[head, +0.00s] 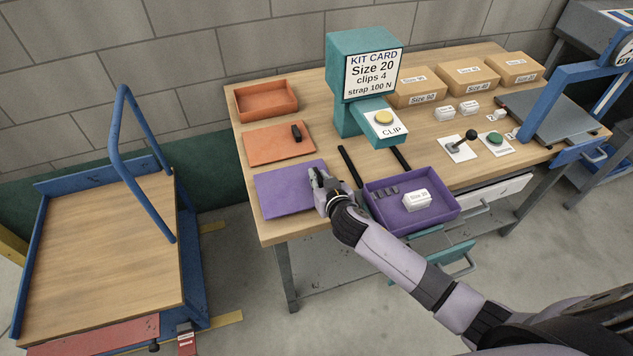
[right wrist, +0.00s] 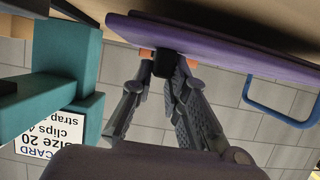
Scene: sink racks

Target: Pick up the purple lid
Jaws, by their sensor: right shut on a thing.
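The flat purple lid (head: 285,190) is at the front left of the workbench, left of the open purple tray (head: 437,222). My right gripper (head: 317,180) is at the lid's right side. In the right wrist view, its fingers (right wrist: 167,62) are shut on the lid's small black knob (right wrist: 164,66), with the purple lid (right wrist: 225,47) just beyond it. I cannot tell whether the lid rests on the bench or is slightly raised. My left gripper is not in view.
The purple tray holds a white box (head: 417,200) and grey clips. Two black straps (head: 350,166) lie behind it. An orange lid (head: 270,147) and orange tray (head: 266,98) lie behind the purple lid. A teal clip dispenser (head: 350,115) stands mid-bench. A blue cart (head: 100,250) is at left.

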